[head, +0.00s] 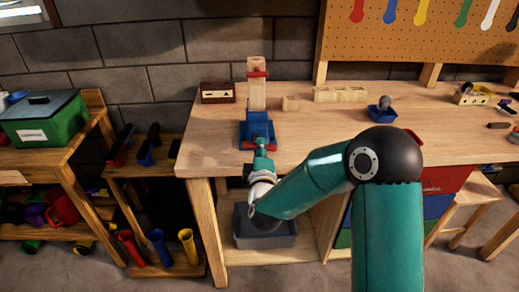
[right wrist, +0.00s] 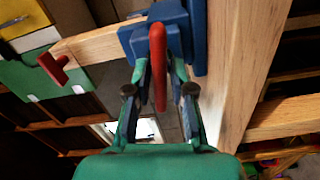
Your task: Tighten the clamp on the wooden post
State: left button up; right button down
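The pale wooden post (head: 257,95) stands upright in a blue clamp (head: 256,130) at the front edge of the workbench. A red piece (head: 258,74) crosses the post near its top. In the right wrist view the post (right wrist: 95,45) lies sideways and enters the blue clamp (right wrist: 165,28). The clamp's red handle (right wrist: 158,65) reaches down between the fingers of my right gripper (right wrist: 158,85). The fingers are apart, with gaps visible on both sides of the handle. In the head view my right gripper (head: 263,160) is just in front of the clamp. My left gripper is not in view.
The workbench (head: 330,130) has a dark box (head: 217,92) left of the post and wooden blocks (head: 340,94) to the right. A blue tray (head: 382,112) stands farther right. A grey bin (head: 265,228) sits under the bench. A green box (head: 42,118) is on the left shelf.

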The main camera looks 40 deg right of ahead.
jog(key=shift+a+f, duration=0.1)
jog(key=shift+f, duration=0.1)
jog(key=m+b, duration=0.2)
jog(key=shift+f+b, duration=0.2)
jog(key=shift+b, duration=0.15)
jog(key=shift+r+m+b, duration=0.2)
jog(key=shift+m+b, duration=4.9)
jog(key=shift+m, duration=1.2)
jog(key=c, duration=1.2)
grip_release()
jog(key=shift+r, duration=0.1)
jog(key=shift+o, duration=0.2)
jog(key=shift+s, duration=0.15)
